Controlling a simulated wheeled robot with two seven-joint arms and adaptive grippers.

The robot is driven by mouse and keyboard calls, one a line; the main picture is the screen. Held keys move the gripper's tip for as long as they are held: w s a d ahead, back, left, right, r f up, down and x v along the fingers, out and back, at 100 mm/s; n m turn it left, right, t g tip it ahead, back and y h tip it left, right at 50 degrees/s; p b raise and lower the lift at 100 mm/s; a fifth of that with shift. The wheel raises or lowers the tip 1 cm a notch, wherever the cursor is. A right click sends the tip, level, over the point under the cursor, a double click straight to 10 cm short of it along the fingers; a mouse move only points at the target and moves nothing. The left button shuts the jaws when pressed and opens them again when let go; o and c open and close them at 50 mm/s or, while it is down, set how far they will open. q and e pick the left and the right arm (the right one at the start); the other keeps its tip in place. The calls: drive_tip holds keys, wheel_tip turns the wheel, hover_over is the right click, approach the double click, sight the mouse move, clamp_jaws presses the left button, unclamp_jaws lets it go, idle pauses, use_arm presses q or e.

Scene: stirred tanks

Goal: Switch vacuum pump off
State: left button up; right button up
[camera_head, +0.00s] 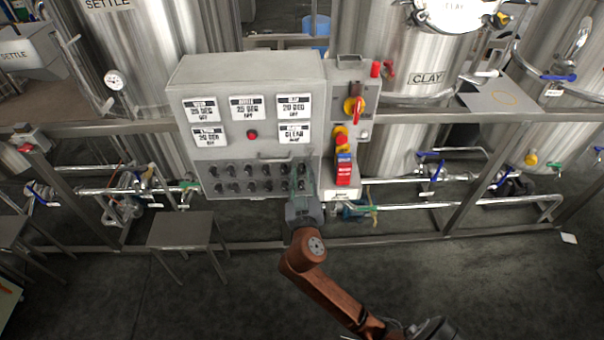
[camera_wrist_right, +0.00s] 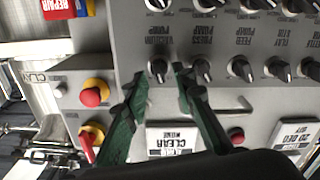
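The vacuum pump knob (camera_wrist_right: 158,69) is a small black knob with a pale pointer, at the end of its row, beside its VACUUM PUMP label in the right wrist view. It sits on the grey control box (camera_head: 247,69), which carries two rows of dark knobs. My right gripper (camera_wrist_right: 158,76) is open, its green fingertips on either side of this knob. I cannot tell whether they touch it. In the head view my right gripper (camera_head: 299,181) covers the right end of the knob rows. My left gripper is not in view.
A neighbouring pump knob (camera_wrist_right: 203,71) is close beside one finger. A handle (camera_head: 275,158) sticks out above the knobs. A side panel has a red-yellow switch (camera_head: 354,108) and red buttons. Steel tanks stand behind; a small stool (camera_head: 186,230) stands at left.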

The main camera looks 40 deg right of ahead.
drive_tip(key=shift+c, duration=0.2)
clamp_jaws()
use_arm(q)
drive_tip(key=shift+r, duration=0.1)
use_arm(e)
drive_tip(key=n+p, duration=0.2)
drive_tip(key=shift+r+p, duration=0.25)
drive_tip(key=shift+p, duration=0.1)
drive_tip(key=shift+f+n+p, duration=0.15)
drive_tip(key=shift+n+p, duration=0.15)
drive_tip(key=shift+n, duration=0.3)
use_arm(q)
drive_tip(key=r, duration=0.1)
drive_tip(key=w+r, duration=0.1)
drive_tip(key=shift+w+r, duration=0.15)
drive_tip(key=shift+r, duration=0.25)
use_arm(e)
drive_tip(key=shift+f, duration=0.1)
drive_tip(key=shift+o, duration=0.2)
unclamp_jaws()
